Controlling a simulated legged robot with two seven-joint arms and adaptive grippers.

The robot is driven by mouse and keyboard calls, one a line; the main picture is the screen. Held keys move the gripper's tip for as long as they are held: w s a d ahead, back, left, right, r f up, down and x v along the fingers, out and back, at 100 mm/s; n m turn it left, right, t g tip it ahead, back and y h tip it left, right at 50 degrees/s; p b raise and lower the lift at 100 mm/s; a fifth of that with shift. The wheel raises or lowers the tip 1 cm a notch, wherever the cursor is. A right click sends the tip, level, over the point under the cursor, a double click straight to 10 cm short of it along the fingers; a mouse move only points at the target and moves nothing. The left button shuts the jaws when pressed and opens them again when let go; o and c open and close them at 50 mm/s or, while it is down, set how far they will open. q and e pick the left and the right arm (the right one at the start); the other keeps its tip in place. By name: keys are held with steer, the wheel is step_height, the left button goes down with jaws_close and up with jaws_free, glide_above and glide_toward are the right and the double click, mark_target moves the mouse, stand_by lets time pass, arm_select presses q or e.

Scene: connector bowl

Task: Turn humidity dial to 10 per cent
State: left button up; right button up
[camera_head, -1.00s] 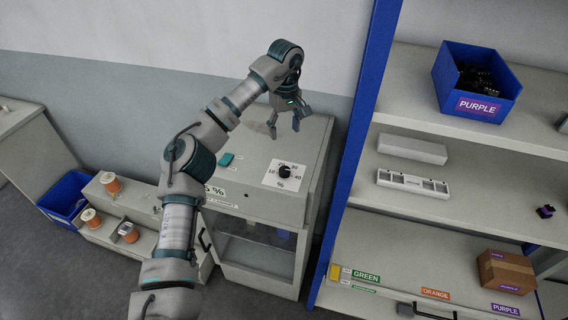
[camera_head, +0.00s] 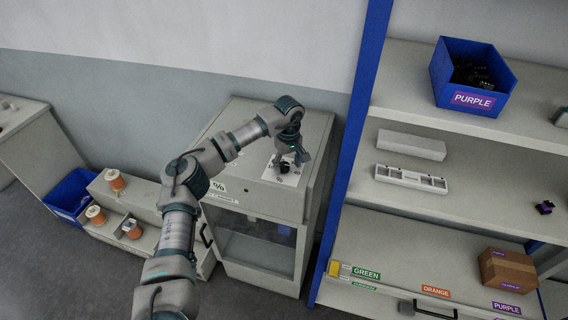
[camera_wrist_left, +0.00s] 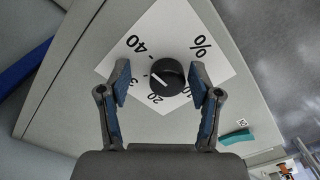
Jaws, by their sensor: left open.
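The humidity dial (camera_head: 284,169) is a round black knob on a white scale card (camera_wrist_left: 215,60) on top of the grey cabinet (camera_head: 242,150). In the left wrist view the dial (camera_wrist_left: 170,72) shows a white pointer mark on its left side, facing the 20 to 30 side of the scale. My left gripper (camera_head: 290,161) is open over the dial. In the wrist view its fingers (camera_wrist_left: 161,82) stand on either side of the dial, with a gap on each side. My right gripper is out of view.
A blue-framed shelf (camera_head: 352,150) stands close on the right, with a blue PURPLE bin (camera_head: 472,98) and a brown box (camera_head: 507,270). Orange spools (camera_head: 114,180) sit on a stepped stand at the left.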

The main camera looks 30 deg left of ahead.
arm_select(q)
steer(key=shift+d+r, duration=0.15)
steer(key=shift+d, duration=0.4)
steer(key=shift+c, duration=0.4)
steer(key=shift+s+a, duration=0.1)
steer(key=shift+a, duration=0.05)
steer(key=c, duration=0.4)
steer(key=shift+s+a, duration=0.25)
steer(key=shift+a, duration=0.8)
steer(key=c, duration=0.7)
steer(key=shift+o, duration=0.2)
steer(key=shift+w+a+f, duration=0.25)
steer(key=shift+a+f, duration=0.2)
steer(key=shift+a, duration=0.05)
steer(key=shift+w+d, duration=0.1)
steer(key=shift+d, duration=0.2)
steer(key=shift+d+f, duration=0.1)
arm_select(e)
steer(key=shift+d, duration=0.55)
